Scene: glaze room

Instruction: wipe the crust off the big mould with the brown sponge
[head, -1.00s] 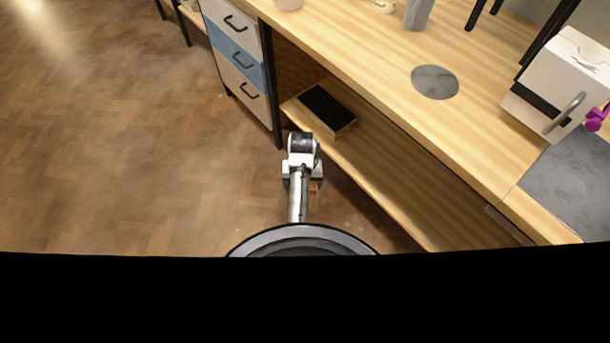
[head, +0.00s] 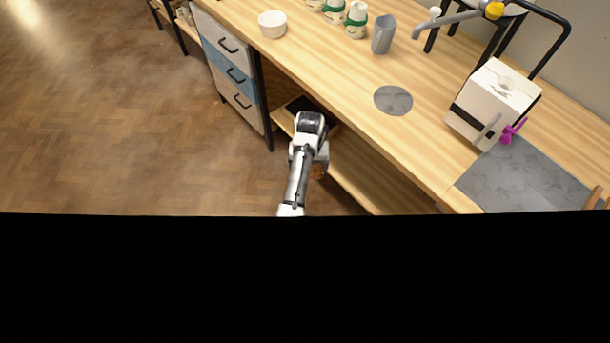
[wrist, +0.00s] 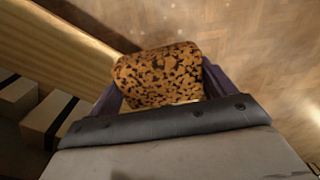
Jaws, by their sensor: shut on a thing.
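My gripper (wrist: 160,84) is shut on the sponge (wrist: 158,72), a tan-brown block with dark speckles, held between its two purple-grey fingers in the wrist view. In the head view my arm reaches down beside the bench front, and a small brown bit of the sponge (head: 318,172) shows by the gripper. The sponge is over the wooden floor, apart from the bench top. I cannot pick out the big mould or any crust on it in these frames.
The wooden bench top (head: 335,75) carries a white bowl (head: 272,25), several green-banded cups (head: 356,20), a grey cup (head: 383,35), a grey disc (head: 393,100) and a white box (head: 493,103). Drawers (head: 231,73) stand left of an open lower shelf (head: 362,178). The floor at left is clear.

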